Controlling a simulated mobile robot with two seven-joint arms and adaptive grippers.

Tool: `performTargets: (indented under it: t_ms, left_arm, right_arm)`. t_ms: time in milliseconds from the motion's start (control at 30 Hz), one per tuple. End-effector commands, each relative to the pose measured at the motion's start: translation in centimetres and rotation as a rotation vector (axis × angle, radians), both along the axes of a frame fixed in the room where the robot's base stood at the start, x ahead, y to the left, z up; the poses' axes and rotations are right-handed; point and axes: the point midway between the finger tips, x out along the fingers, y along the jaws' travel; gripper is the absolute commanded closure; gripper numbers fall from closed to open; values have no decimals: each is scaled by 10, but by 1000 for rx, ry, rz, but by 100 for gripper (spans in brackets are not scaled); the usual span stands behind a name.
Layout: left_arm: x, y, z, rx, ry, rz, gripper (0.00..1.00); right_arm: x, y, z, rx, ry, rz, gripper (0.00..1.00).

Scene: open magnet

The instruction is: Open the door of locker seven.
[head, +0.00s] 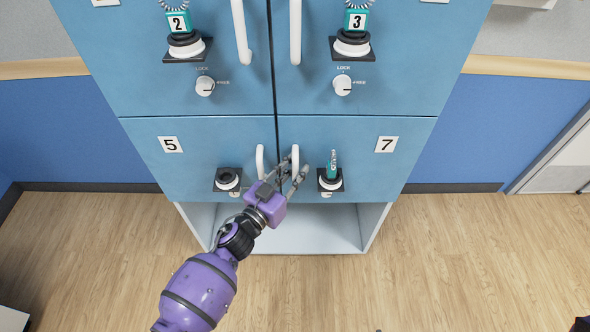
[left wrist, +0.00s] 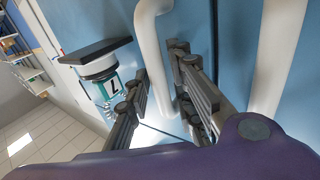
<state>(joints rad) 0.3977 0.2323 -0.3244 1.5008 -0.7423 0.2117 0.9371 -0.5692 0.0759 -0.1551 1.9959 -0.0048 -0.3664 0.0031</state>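The door of locker seven (head: 350,130) is the lower right blue door, marked by a "7" label (head: 387,144), and looks closed. Its white upright handle (head: 295,158) is near its left edge. A teal tag (head: 332,165) stands on the lock at the door's lower part. My purple left gripper (head: 290,172) is at this handle. In the left wrist view the left gripper (left wrist: 165,95) is open, with the handle (left wrist: 152,45) between its fingers; contact cannot be told. The teal tag (left wrist: 109,88) is left of the fingers. My right gripper is not in view.
The door of locker five (head: 210,130) is to the left, its handle (head: 260,162) close beside my gripper. Doors two and three are above, with long handles. An open white compartment (head: 320,232) lies below. The wooden floor (head: 440,260) is clear.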

Motion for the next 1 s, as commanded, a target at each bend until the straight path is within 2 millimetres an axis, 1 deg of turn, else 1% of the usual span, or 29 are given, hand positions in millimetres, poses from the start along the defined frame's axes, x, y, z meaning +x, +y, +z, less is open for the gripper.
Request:
performTargets:
  t_ms: [167, 333, 567, 767, 1000]
  left_arm:
    - [0, 0, 0, 0, 0, 0, 78]
    - [0, 0, 0, 0, 0, 0, 99]
    - [0, 0, 0, 2, -1, 0, 100]
    - [-1, 0, 0, 3, -2, 1, 100]
    - [-8, 3, -1, 3, -1, 13, 100]
  right_arm:
    - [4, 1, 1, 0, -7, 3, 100]
    - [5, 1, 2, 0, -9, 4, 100]
    - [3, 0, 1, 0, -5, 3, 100]
    - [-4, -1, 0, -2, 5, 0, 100]
    - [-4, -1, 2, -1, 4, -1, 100]
